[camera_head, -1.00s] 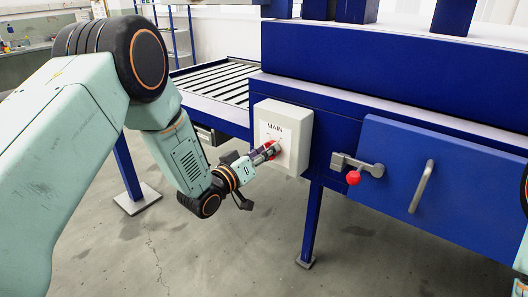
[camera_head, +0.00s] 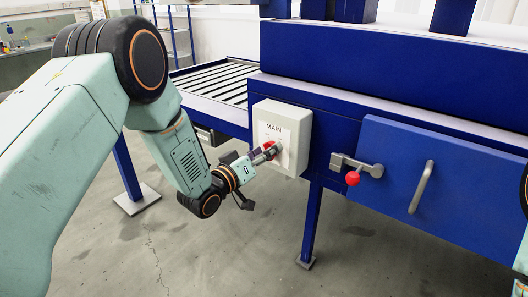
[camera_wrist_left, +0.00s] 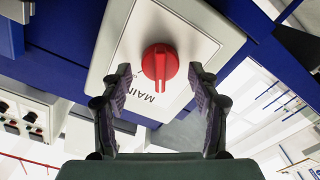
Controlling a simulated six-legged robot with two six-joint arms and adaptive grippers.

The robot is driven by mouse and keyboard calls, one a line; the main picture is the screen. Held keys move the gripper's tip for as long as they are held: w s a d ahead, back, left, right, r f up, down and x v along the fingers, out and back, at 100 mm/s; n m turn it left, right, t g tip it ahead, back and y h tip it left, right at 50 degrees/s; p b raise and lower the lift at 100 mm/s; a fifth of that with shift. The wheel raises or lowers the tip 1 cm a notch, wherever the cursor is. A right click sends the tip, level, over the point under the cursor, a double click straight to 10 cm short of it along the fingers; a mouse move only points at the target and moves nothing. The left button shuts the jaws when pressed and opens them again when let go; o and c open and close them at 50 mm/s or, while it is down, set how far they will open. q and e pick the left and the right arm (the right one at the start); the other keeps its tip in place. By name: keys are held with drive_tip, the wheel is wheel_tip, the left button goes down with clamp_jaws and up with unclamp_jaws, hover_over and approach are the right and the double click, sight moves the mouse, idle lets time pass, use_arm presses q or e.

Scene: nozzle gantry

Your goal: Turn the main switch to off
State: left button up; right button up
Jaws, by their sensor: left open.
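The main switch is a red rotary knob (camera_wrist_left: 160,62) on a white plate marked MAIN, on the front of a pale grey box (camera_head: 296,165). In the wrist view the knob's raised grip runs roughly up and down the picture. My left gripper (camera_wrist_left: 160,78) is open, with one finger on each side of the knob and visible gaps between. In the head view this gripper (camera_head: 264,154) is at the box face and partly hides the red knob (camera_head: 271,147). The OFF and ON marks cannot be read. My right gripper is out of view.
The box is mounted on a blue machine frame (camera_head: 335,118). To its right are a latch with a red ball (camera_head: 352,178) and a blue door with a grey handle (camera_head: 421,187). A roller conveyor (camera_head: 215,82) lies behind on the left. The floor below is clear.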

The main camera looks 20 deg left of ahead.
use_arm(q)
drive_tip(key=shift+s+a, duration=0.15)
drive_tip(key=shift+s, duration=0.05)
drive_tip(key=v, duration=1.1)
drive_tip(key=shift+s, duration=0.4)
drive_tip(key=shift+a+r, duration=0.1)
drive_tip(key=s+f+g+y, duration=0.2)
drive_tip(key=s+f+g, duration=0.25)
drive_tip(key=f, duration=0.45)
drive_tip(key=s+f+g+y, duration=0.25)
drive_tip(key=s+f, duration=0.25)
drive_tip(key=f, duration=0.3)
drive_tip(key=s+f+g+b, duration=0.1)
drive_tip(key=s+f+g, duration=0.2)
drive_tip(key=s, duration=0.6)
drive_tip(key=s+f+m+g+y+b, duration=0.1)
drive_tip(key=s+f+g, duration=0.2)
drive_tip(key=s+f, duration=0.3)
drive_tip(key=s+d+f+g+b, duration=0.1)
drive_tip(key=s+f+g, duration=0.3)
drive_tip(key=s, duration=0.7)
drive_tip(key=shift+s+f+m+y+b, duration=0.3)
drive_tip(key=shift+m+y+b, duration=0.05)
drive_tip(key=shift+m+b, duration=0.05)
